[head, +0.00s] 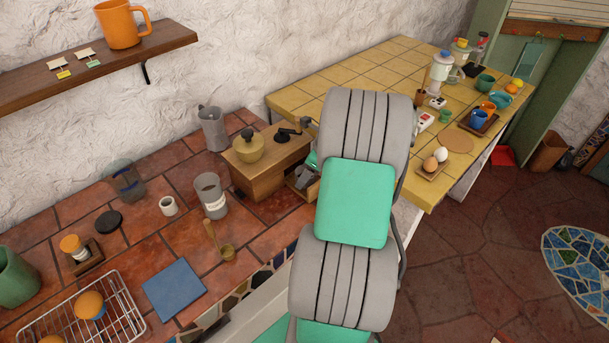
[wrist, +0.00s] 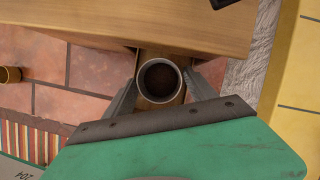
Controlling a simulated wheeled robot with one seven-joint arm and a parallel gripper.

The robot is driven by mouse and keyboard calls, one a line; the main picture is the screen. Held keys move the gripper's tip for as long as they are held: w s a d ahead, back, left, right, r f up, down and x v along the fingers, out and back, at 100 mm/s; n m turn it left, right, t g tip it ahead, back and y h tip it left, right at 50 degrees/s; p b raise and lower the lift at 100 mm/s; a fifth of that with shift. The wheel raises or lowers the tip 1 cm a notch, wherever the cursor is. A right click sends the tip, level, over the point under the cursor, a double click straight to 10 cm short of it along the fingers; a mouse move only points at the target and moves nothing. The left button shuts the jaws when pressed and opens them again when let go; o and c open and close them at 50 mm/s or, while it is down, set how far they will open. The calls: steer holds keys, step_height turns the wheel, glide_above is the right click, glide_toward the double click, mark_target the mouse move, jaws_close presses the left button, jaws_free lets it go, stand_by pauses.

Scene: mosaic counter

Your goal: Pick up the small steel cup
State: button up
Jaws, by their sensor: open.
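The small steel cup (wrist: 160,80) shows from above in the wrist view, with a pale round rim and dark brown inside. It stands upright on a narrow wooden piece at the front of a wooden box. My gripper (wrist: 161,84) is open, with one grey finger on each side of the cup. I cannot tell whether the fingers touch it. In the head view my gripper (head: 304,178) is at the front of the wooden grinder box (head: 262,176), and my arm covers much of that area. I cannot make out the cup clearly there.
A steel pitcher (head: 213,128) is behind. The yellow-tiled counter (head: 300,92) is to the right, holding eggs and cups.

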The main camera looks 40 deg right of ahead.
steer(key=shift+w+f, duration=0.15)
steer(key=shift+f, duration=0.05)
steer(key=c, duration=1.2)
steer(key=shift+o, duration=0.2)
steer(key=shift+r, duration=0.15)
